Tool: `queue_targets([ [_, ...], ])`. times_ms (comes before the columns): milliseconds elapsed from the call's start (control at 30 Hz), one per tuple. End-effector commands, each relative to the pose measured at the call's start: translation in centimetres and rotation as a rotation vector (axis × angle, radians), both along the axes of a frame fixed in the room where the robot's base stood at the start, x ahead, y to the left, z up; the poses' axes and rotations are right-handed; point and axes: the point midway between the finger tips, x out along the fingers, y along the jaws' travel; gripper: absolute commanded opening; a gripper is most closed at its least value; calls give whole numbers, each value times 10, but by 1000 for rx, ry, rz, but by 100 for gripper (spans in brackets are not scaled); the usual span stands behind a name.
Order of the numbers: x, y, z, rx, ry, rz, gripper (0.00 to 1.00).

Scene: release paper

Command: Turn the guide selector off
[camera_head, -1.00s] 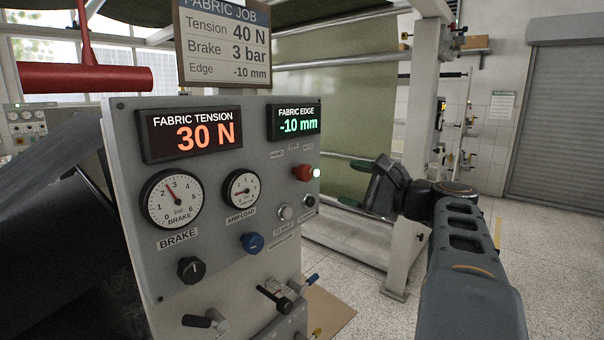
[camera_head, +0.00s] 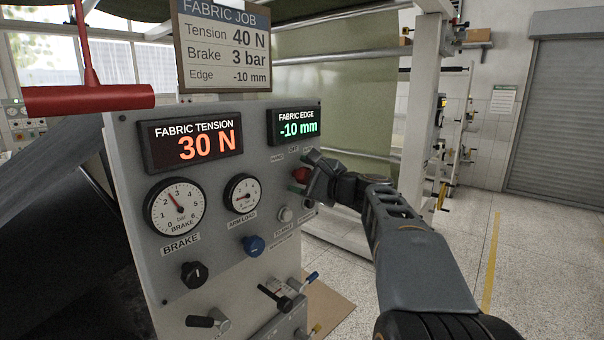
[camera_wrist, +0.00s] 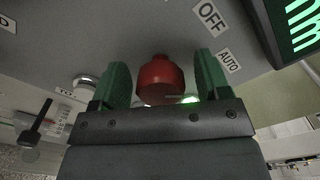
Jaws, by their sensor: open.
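The guide selector is a red knob (camera_head: 301,175) on the grey control panel, below the labels for hand, off and auto. In the wrist view the red knob (camera_wrist: 161,80) stands between the two green fingers of my gripper (camera_wrist: 160,88), with a gap on each side. The OFF label (camera_wrist: 210,14) and AUTO label (camera_wrist: 229,62) are up and to the right of it. A green light glows beside the knob's lower right. My gripper (camera_head: 303,183) is open at the panel and partly covers the knob in the head view.
The fabric edge display (camera_head: 298,125) reads -10 mm and the fabric tension display (camera_head: 192,144) reads 30 N. A pale button (camera_head: 285,214) and a blue knob (camera_head: 253,245) sit below the selector. Open floor lies to the right.

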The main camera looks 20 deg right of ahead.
Motion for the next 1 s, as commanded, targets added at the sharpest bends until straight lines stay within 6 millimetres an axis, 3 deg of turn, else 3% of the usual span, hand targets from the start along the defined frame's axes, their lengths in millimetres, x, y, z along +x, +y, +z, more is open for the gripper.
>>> queue_targets([
  [367,3,1,0,-1,-1,-1,70],
  [867,3,1,0,-1,0,-1,22],
  [1000,3,1,-1,-6,-2,-1,20],
])
